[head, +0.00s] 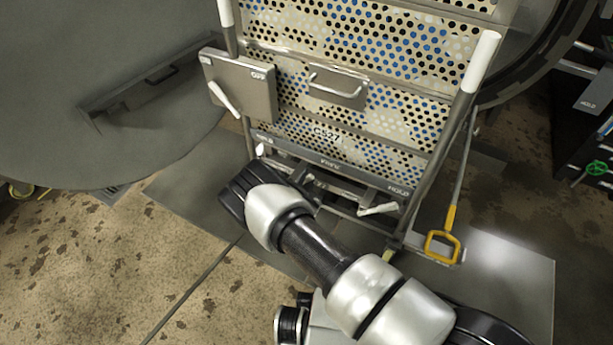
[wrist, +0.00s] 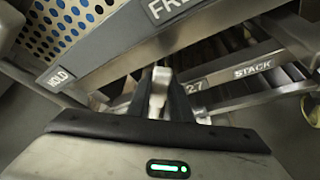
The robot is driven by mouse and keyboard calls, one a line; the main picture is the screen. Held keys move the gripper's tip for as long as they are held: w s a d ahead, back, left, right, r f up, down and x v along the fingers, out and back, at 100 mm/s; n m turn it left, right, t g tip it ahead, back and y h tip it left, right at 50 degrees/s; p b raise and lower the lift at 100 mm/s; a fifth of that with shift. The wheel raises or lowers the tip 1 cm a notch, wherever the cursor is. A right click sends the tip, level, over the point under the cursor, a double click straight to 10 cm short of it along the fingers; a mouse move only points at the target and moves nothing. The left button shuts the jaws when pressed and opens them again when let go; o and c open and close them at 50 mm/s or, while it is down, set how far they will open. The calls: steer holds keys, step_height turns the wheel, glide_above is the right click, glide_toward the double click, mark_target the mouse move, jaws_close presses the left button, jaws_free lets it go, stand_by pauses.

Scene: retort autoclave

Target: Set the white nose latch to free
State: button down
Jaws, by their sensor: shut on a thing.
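The white nose latch (wrist: 159,84) shows in the wrist view as a short pale lever. It stands between the two dark fingers of my gripper (wrist: 162,98), which is shut on it. The latch lies below the grey label bar, between its HOLD plate (wrist: 60,77) at left and its FREE plate (wrist: 170,8) at upper right. In the head view, my wrist covers the fingertips and most of the held latch, low at the front of the cart. The label bar (head: 345,166) shows there above my wrist.
A perforated cart panel (head: 350,50) rises behind the bar. A box with a white lever and an OFF label (head: 240,85) hangs at upper left. Another white lever (head: 378,209) sits under the right HOLD label. A yellow handle (head: 443,246) stands at right. Open floor lies at left.

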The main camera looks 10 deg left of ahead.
steer(key=shift+s+d+f, duration=0.1)
steer(key=shift+d+f, duration=0.1)
steer(key=shift+f, duration=0.05)
stand_by(0.3)
steer(key=c, duration=1.6)
jaws_free()
steer(key=shift+r, duration=0.1)
steer(key=shift+s+r, duration=0.1)
steer(key=shift+s, duration=0.1)
steer(key=p+v, duration=0.4)
steer(key=v, duration=1.3)
